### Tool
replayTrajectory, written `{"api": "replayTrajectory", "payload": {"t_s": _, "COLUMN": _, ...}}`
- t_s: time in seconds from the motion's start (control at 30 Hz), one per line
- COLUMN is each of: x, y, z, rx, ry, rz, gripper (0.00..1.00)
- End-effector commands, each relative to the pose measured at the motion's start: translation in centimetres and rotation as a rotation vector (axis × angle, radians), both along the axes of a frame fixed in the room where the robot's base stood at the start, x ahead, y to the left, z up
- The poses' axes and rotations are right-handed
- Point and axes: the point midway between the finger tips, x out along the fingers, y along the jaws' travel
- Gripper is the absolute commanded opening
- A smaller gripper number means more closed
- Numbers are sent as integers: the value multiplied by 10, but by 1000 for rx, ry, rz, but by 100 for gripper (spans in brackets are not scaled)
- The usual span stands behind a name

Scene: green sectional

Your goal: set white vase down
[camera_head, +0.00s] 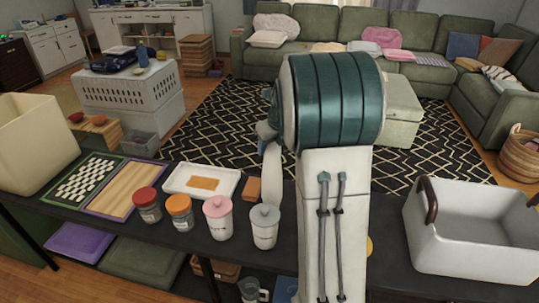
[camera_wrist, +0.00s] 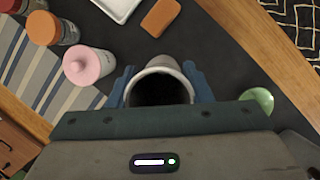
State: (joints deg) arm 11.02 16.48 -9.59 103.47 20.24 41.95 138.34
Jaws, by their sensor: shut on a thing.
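The white vase (camera_head: 272,172) is upright at the dark table's back edge in the head view, partly hidden by my arm. In the wrist view I look into the dark mouth of the vase, with its pale rim (camera_wrist: 160,70) toward me. My gripper (camera_wrist: 161,88) has its blue fingers on both sides of the vase and is shut on it. In the head view my gripper (camera_head: 268,130) is at the vase's upper part, mostly hidden. Whether the vase's base touches the dark table (camera_head: 150,235) cannot be told.
A grey-lidded canister (camera_head: 264,228) and a pink-lidded canister (camera_head: 218,218) stand close in front. A brown block (camera_head: 252,189) and white tray (camera_head: 202,181) lie left of the vase. A green round thing (camera_wrist: 258,99) is right in the wrist view. A white basin (camera_head: 465,245) stands far right.

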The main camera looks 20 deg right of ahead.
Motion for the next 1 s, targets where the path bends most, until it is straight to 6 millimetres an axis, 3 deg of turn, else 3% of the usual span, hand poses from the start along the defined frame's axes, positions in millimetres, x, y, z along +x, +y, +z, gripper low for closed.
{"api": "replayTrajectory", "payload": {"t_s": 0.1, "x": 3, "y": 2, "z": -2, "rx": -1, "ry": -5, "rz": -1, "gripper": 0}}
{"api": "replayTrajectory", "payload": {"t_s": 0.4, "x": 2, "y": 1, "z": -37, "rx": -3, "ry": -5, "rz": -2, "gripper": 0}}
{"api": "replayTrajectory", "payload": {"t_s": 0.83, "x": 2, "y": 1, "z": -43, "rx": -2, "ry": -4, "rz": -1, "gripper": 0}}
{"api": "replayTrajectory", "payload": {"t_s": 0.87, "x": 1, "y": 2, "z": -44, "rx": -2, "ry": -1, "rz": -1, "gripper": 54}}
{"api": "replayTrajectory", "payload": {"t_s": 0.9, "x": 2, "y": 2, "z": -44, "rx": -2, "ry": -1, "rz": -1, "gripper": 65}}
{"api": "replayTrajectory", "payload": {"t_s": 1.0, "x": 2, "y": 2, "z": -44, "rx": -2, "ry": -1, "rz": -1, "gripper": 67}}
